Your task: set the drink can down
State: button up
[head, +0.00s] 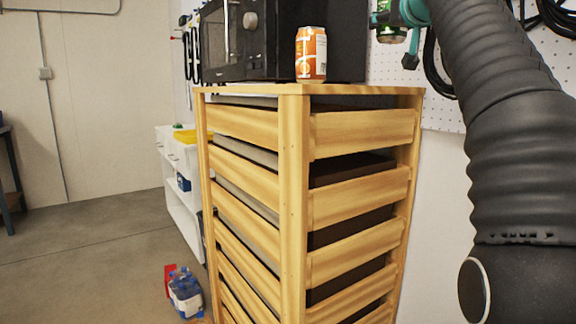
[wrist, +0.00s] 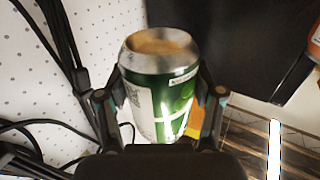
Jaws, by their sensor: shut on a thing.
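A green and white drink can (wrist: 165,92) is held upright, slightly tilted in the picture, between the fingers of my gripper (wrist: 160,97) in the wrist view. My gripper is shut on its sides. In the head view the held can (head: 391,35) shows only in part at the top edge, right of the wooden drawer unit, with my gripper (head: 398,14) around it.
A wooden drawer unit (head: 293,180) has an orange can (head: 311,54) and a black microwave (head: 240,40) on top. The top's right part looks clear. A white pegboard (head: 450,92) with black cables stands behind. Bottles (head: 185,290) are on the floor.

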jog(key=w+a+f, duration=0.1)
jog(key=a+f, duration=0.1)
jog(key=w+a+f, duration=0.4)
jog(key=shift+w+a, duration=0.25)
jog(key=shift+a, duration=0.15)
jog(key=shift+f+b, duration=0.3)
jog(key=shift+f, duration=1.1)
jog(key=shift+s+d+f, duration=0.1)
jog(key=shift+d, duration=0.05)
